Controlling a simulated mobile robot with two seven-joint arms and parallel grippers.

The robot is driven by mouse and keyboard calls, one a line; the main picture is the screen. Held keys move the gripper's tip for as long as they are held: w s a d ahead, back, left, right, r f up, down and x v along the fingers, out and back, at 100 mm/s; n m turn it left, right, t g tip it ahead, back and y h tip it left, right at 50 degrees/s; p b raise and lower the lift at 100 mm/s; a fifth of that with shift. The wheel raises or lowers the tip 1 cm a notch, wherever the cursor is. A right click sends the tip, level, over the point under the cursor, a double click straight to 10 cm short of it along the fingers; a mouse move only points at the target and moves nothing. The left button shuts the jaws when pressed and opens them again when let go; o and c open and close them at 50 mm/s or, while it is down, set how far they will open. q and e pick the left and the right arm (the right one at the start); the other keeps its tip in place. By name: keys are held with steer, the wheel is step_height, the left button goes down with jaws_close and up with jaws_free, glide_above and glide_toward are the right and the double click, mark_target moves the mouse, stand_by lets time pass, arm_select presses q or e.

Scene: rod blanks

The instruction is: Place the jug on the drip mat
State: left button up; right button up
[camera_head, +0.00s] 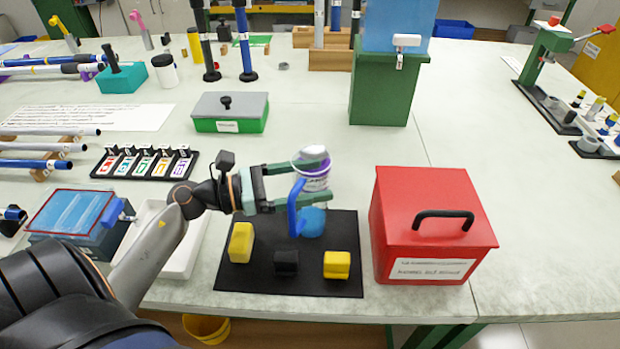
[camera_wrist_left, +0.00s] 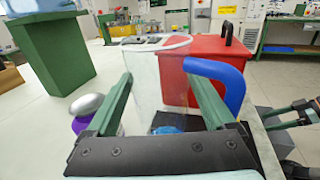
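The clear jug (camera_wrist_left: 160,70) has a blue handle (camera_wrist_left: 225,78); its glass body barely shows in the head view, where the handle (camera_head: 294,208) stands out. My left gripper (camera_head: 325,182) has its fingers on both sides of the jug body, the tips against it, with the handle outside the nearer finger. The black mat (camera_head: 240,277) lies below, with yellow blocks (camera_head: 337,264), a black block (camera_head: 286,262) and a blue round thing (camera_head: 312,222) over it. Whether the jug's base touches anything is unclear. My right gripper (camera_wrist_left: 290,116) appears at the wrist view's right edge, fingers apart.
A red box (camera_head: 430,225) is right of the mat, a white tray (camera_head: 185,255) left. A green stand (camera_head: 380,90) and a green box (camera_head: 230,113) are behind.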

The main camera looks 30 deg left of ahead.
arm_select(q)
steer(key=shift+o, duration=0.7)
arm_select(e)
steer(key=shift+w+r, duration=0.1)
steer(key=shift+r, duration=0.1)
arm_select(q)
steer(key=shift+r, duration=0.25)
steer(key=b+v, duration=0.1)
steer(key=v, duration=1.1)
steer(key=shift+b, duration=0.4)
arm_select(e)
steer(key=shift+w+a+f, duration=0.35)
steer(key=shift+a+f, duration=0.1)
steer(key=shift+s, duration=0.15)
